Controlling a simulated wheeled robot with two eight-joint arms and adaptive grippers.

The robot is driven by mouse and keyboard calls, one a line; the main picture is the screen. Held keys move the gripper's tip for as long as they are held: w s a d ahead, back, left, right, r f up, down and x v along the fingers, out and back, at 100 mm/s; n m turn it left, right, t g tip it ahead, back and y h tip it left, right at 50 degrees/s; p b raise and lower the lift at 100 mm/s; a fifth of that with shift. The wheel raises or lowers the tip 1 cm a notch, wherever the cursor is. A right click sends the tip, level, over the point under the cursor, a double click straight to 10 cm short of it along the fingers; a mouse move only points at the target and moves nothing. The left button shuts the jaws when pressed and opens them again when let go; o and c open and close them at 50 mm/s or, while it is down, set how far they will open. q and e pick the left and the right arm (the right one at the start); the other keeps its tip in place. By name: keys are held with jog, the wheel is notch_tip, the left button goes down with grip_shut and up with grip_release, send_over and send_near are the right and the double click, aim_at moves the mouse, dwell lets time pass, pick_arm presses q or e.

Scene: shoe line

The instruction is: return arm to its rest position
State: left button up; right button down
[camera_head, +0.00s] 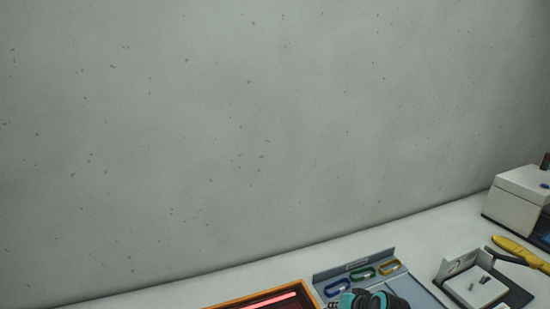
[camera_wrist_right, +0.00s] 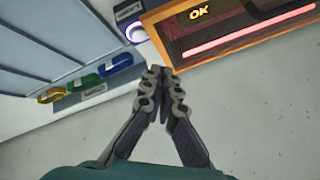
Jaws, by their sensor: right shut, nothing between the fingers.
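My right gripper (camera_wrist_right: 164,88) is shut with nothing between its fingers in the right wrist view. Its tips show just in front of the corner of an orange-framed box. In the head view part of my right gripper and arm (camera_head: 372,300) shows at the bottom edge, in front of the blue-grey tray (camera_head: 325,277); its fingertips cannot be made out there. My left gripper is not in view.
The orange-framed box (camera_wrist_right: 232,44) has an "OK" sign and a glowing red bar. Blue, green and yellow rings (camera_head: 362,273) sit on the tray. A small open box (camera_head: 467,262), a yellow-handled tool (camera_head: 520,252) and a white machine (camera_head: 517,195) stand right. A grey wall (camera_head: 230,120) rises behind.

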jog(key=s+n+h+b, duration=0.3)
jog(key=s, duration=1.7)
jog(key=shift+r+g, duration=0.2)
jog(key=shift+g, duration=0.1)
